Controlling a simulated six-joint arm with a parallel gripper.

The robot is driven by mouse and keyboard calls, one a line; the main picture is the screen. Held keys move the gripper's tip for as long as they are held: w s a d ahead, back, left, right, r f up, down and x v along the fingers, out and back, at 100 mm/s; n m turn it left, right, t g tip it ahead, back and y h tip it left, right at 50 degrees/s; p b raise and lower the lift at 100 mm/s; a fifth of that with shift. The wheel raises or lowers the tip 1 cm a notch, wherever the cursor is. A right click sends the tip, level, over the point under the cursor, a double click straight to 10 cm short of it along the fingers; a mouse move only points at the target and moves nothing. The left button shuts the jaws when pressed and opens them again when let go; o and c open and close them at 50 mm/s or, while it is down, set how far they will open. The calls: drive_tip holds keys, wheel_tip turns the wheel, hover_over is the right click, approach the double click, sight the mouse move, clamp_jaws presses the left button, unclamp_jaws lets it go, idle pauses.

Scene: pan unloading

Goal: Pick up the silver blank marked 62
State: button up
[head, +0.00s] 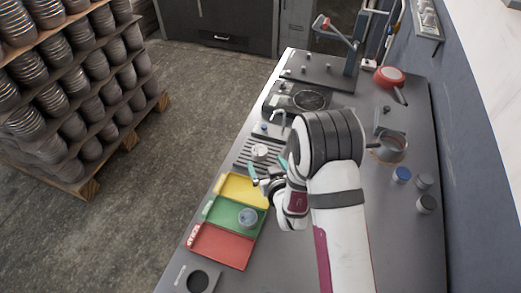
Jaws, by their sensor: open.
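A small round silver piece (260,151) lies on a dark slotted rack (245,160) near the bench's left edge. Another round grey-blue piece (247,218) sits in the green tray (222,212). I cannot read a number on either, so I cannot tell which is the blank marked 62. My gripper (267,166) is open, its teal fingertips apart just on the near side of the silver piece on the rack. No object shows between the fingers. My wrist and forearm hide part of the bench to the right.
A yellow tray (240,189) and a red tray (220,247) flank the green one. A dark round-plated device (310,100) stands beyond the rack. A red pan (389,77), a metal pot (391,146) and several small jars (401,175) stand along the right. Floor lies left.

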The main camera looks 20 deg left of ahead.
sight(260, 152)
drive_tip(key=x, duration=0.7)
drive_tip(key=shift+w+a+r, duration=0.1)
drive_tip(key=shift+r, duration=0.15)
clamp_jaws()
